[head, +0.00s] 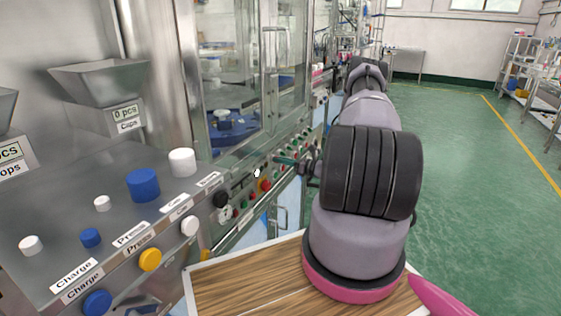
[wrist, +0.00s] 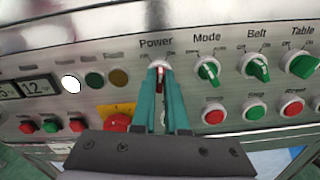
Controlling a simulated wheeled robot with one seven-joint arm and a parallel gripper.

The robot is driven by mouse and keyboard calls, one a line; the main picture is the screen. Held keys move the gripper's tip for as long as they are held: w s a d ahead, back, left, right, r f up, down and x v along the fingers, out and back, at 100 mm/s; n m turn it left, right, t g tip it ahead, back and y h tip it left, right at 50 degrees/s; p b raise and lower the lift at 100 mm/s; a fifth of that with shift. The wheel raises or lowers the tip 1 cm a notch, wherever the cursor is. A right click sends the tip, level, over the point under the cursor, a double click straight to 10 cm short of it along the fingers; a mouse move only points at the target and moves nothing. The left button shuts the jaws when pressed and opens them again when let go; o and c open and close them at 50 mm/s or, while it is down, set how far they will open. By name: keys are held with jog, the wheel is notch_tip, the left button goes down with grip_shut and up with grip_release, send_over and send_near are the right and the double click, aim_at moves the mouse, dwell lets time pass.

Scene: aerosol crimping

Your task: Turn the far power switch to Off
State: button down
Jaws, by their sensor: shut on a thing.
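The far power switch (wrist: 160,72) is a red knob in a pale ring under the label "Power" in the wrist view. Its handle looks roughly upright, but the fingers hide much of it, and its Off and On marks are too small to read surely. My gripper (wrist: 162,82) has two teal fingers shut on the switch, one on each side. In the head view my gripper (head: 283,161) reaches left to the far machine's front panel, and the switch cannot be made out there.
Green knobs for Mode (wrist: 208,70), Belt (wrist: 256,67) and Table (wrist: 302,63) stand right of the switch. A red emergency button (wrist: 117,122) on yellow sits close at lower left. A nearer panel with a blue button (head: 143,184) stands left; open green floor (head: 460,170) lies right.

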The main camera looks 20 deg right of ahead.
jog(key=shift+s+n, duration=0.15)
jog(key=shift+n, duration=3.95)
jog(key=c, duration=0.9)
grip_release()
jog(key=shift+c, duration=0.2)
jog(key=v, duration=1)
jog(key=shift+s+d, duration=0.25)
jog(key=shift+s, duration=0.05)
